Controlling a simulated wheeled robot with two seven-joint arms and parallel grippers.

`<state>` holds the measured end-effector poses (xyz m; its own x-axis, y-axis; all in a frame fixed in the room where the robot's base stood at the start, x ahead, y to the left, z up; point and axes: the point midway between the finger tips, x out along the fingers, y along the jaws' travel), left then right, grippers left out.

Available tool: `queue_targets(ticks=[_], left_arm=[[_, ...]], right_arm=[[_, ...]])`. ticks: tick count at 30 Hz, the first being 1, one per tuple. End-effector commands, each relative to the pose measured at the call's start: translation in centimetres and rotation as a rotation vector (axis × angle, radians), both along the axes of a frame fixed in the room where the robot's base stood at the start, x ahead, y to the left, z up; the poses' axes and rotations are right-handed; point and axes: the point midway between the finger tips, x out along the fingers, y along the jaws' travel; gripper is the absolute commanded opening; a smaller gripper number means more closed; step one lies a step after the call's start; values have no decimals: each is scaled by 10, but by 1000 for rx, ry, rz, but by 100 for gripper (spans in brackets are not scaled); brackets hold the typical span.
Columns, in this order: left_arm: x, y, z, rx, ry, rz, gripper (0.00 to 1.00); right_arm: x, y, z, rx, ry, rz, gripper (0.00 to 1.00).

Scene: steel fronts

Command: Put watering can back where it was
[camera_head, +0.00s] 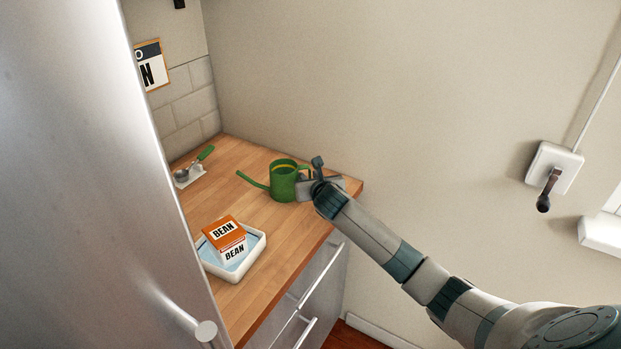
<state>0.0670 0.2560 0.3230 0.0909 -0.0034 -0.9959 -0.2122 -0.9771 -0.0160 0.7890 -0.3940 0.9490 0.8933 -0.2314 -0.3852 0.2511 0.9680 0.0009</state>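A green watering can (283,183) stands upright on the wooden counter (262,221), near the back wall. Its spout points left and its handle side faces right, toward my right gripper (307,183). My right arm reaches in from the lower right, and the gripper is right at the handle side of the can. The fingers are small and partly hidden by the wrist, so I cannot tell whether they are closed on the handle. My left gripper is not in view.
A white tray (259,256) holds an orange and white bean box (224,233) at the counter's front. A green-handled scoop (203,155) lies on a white rest at the back left. A large steel front (80,200) blocks the left side. Drawers (322,280) sit below the counter.

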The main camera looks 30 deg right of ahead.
Motion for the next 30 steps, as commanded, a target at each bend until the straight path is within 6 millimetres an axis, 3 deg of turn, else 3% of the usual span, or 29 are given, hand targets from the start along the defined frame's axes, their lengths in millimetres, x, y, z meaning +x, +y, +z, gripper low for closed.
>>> queue_targets(ticks=[11,30], left_arm=[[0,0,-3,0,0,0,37],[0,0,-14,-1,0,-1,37]], right_arm=[[-15,4,8,0,-1,1,24],[-96,25,43,0,-1,1,24]])
